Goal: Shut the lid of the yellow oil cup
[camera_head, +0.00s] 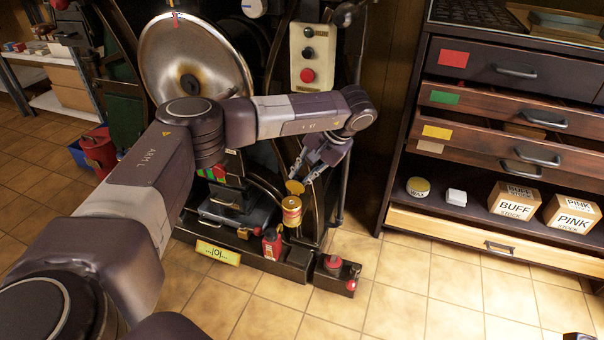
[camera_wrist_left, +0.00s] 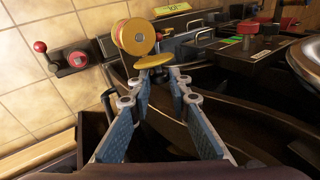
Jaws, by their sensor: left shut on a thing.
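The yellow oil cup (camera_head: 291,210) stands on the base of the press, a small yellow cylinder with a pale band. Its round yellow lid (camera_head: 295,187) is open and sits just above the cup's rim, toward my gripper. In the left wrist view the cup (camera_wrist_left: 134,37) is at the top, with the lid (camera_wrist_left: 154,61) in front of it. My left gripper (camera_head: 303,172) reaches down from the upper right and is shut on the lid; its fingertips (camera_wrist_left: 158,74) are at the lid's near edge. My right gripper is not in view.
A red bottle (camera_head: 272,244) stands close left of the cup. A red-knobbed block (camera_head: 335,276) sits at its lower right. The press's large round disc (camera_head: 195,60) is at upper left. A drawer cabinet (camera_head: 490,120) stands right, with open floor between.

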